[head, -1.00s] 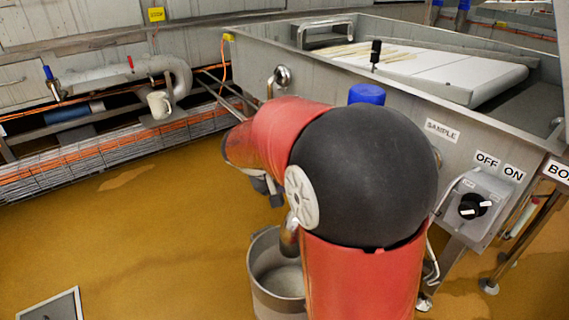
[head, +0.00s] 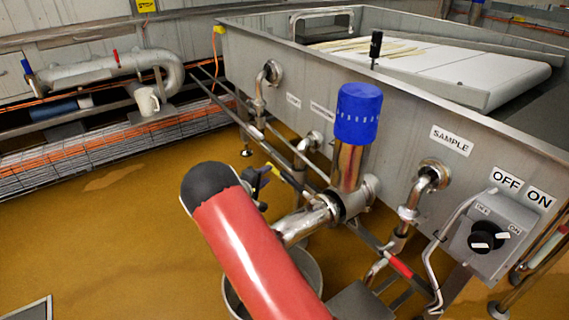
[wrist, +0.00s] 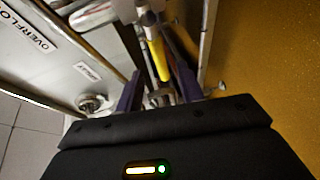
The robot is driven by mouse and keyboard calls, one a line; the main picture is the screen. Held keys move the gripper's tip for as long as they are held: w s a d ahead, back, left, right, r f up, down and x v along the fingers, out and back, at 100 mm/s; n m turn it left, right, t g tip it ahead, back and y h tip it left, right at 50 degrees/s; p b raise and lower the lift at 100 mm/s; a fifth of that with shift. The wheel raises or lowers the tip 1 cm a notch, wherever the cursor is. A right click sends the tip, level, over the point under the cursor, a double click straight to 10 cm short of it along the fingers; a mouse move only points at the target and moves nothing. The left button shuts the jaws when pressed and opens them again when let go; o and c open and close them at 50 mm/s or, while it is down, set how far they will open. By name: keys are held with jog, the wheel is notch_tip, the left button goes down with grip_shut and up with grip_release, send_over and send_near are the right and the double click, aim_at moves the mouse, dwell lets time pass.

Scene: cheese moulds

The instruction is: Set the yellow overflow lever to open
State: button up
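The yellow lever (wrist: 158,58) shows in the wrist view as a long bar on pipework beside the tank wall. It also shows small in the head view (head: 292,181), just right of my gripper (head: 261,178). In the wrist view my gripper (wrist: 159,84) has its two dark fingers apart, one on each side of the lever in the picture. I cannot tell whether either finger touches it. An OVERFLOW label (wrist: 30,27) is on the tank wall at the upper left of the wrist view. My arm hides part of the pipework in the head view.
The steel tank (head: 400,115) stands along the right, with several pipes on its front. A blue-capped valve (head: 358,115), a SAMPLE pipe (head: 430,178) and an OFF/ON switch box (head: 492,235) lie right of my arm. A bucket (head: 310,268) stands below. The left floor is clear.

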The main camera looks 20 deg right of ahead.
jog(key=x, duration=0.7)
jog(key=shift+w+d, duration=0.3)
grip_shut()
